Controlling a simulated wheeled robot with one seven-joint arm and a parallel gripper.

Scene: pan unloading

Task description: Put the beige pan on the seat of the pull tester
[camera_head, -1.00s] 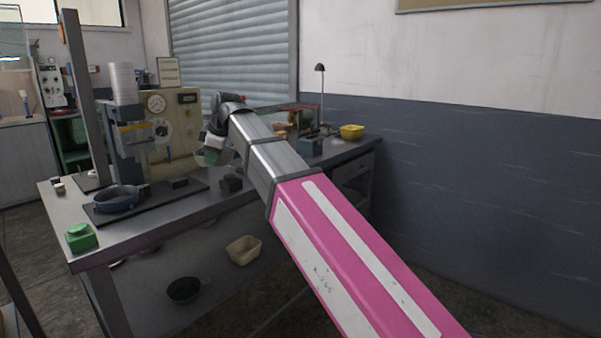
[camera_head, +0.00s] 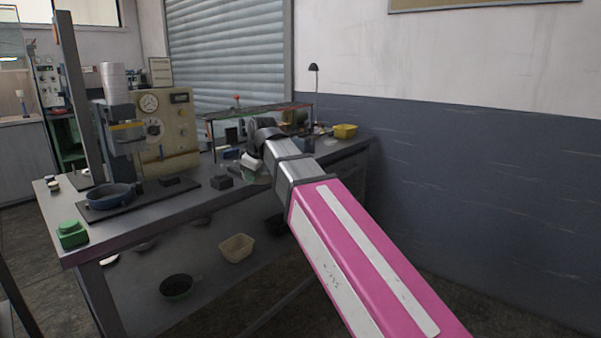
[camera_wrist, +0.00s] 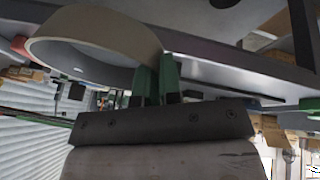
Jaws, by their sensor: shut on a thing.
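My gripper (camera_wrist: 157,82) is shut on the wall of the beige pan (camera_wrist: 105,30); the wrist view shows the pan's round open side and green fingertips at its edge. In the head view, my gripper (camera_head: 252,168) is above the bench's right-middle part, and the pan is too small and covered to make out clearly. I cannot tell which part is the seat.
A tall post (camera_head: 80,100) stands left of the machine. A green block (camera_head: 72,234) is at the bench's front left corner. A dark block (camera_head: 221,182) lies right of the plate. A yellow tub (camera_head: 345,131) is at the far right. A pale basin (camera_head: 236,248) is below the bench.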

